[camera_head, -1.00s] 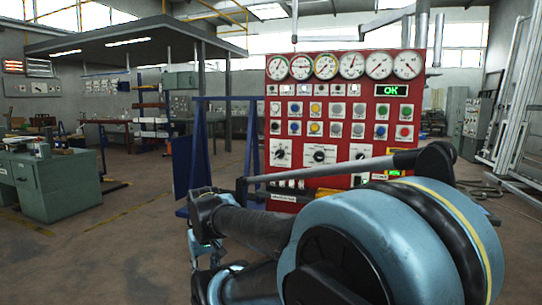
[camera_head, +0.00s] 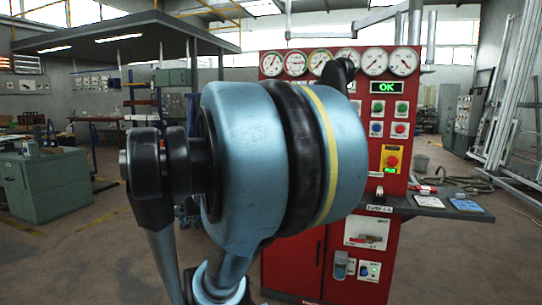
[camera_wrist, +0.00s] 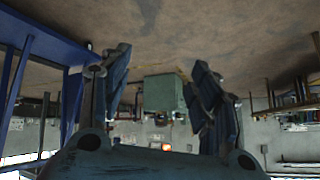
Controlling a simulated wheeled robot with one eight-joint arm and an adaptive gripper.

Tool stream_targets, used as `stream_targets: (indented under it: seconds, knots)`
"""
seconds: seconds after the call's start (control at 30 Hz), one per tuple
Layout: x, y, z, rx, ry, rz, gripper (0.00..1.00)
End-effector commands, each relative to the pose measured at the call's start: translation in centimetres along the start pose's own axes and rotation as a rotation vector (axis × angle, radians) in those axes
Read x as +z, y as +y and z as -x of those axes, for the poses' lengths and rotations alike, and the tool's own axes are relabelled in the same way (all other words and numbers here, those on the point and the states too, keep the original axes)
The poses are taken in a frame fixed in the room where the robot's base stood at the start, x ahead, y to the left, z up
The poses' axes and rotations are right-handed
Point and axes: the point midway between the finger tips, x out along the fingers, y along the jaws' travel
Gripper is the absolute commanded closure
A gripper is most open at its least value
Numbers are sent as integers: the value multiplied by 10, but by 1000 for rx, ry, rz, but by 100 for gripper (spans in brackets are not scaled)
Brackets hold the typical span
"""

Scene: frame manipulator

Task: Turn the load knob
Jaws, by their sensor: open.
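The red control panel (camera_head: 407,180) stands right of centre in the head view. My blue arm covers its left and middle parts, including the area of the dark knobs on white plates seen earlier. I cannot pick out the load knob. My gripper (camera_wrist: 161,60) shows in the wrist view with its two fingers spread and nothing between them. The wrist view looks away from the panel, upside down, toward the floor and a distant green cabinet (camera_wrist: 161,93). The gripper does not show clearly in the head view.
A desk ledge (camera_head: 430,204) with a blue-white booklet (camera_head: 466,205) juts from the panel. A red button on a yellow plate (camera_head: 391,158) sits above it. A green workbench (camera_head: 45,185) stands at left. A blue frame (camera_wrist: 40,60) is close in the wrist view.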

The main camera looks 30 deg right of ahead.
Motion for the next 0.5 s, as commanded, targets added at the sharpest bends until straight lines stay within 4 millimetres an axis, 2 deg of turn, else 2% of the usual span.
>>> stream_targets:
  seconds: [0.03, 0.1, 0.17, 0.3, 0.37, 0.5]
  knots:
    - [-29, 8, -3, 2, 79, -6, 43]
    - [-68, 20, -5, 12, 197, -12, 43]
    - [-100, 35, -4, 32, 295, -20, 43]
    - [-166, 81, 6, 121, 512, -54, 43]
    - [-189, 106, 12, 175, 596, -74, 43]
    - [-228, 172, 32, 334, 763, -138, 43]
